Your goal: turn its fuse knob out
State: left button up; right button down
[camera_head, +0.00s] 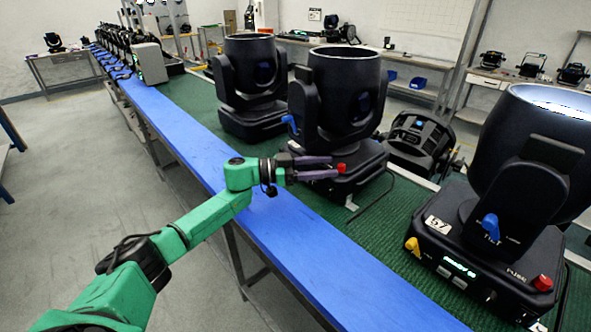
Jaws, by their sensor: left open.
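A black moving-head light (343,95) stands in the middle on the green mat. A small red fuse knob (341,168) shows at the front of its base. My left gripper (332,167) has purple fingers, spread open, with their tips at this red knob. I cannot tell whether they touch it. A blue lever (290,123) sits on the side of this light. A nearer light (523,165) at the right has its own red knob (542,283) beside the word FUSE, a blue lever and a yellow one. My right gripper is not in view.
A blue bench edge (300,240) runs along the green mat (400,205). A third light (250,85) stands behind the middle one. A round black fixture (418,142) lies to its right, and a dark cable crosses the mat. The grey floor at left is clear.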

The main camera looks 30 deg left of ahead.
pick_arm(q)
jog(key=b+v, duration=0.3)
jog(key=v, duration=0.9)
jog(key=shift+s+a, duration=0.1)
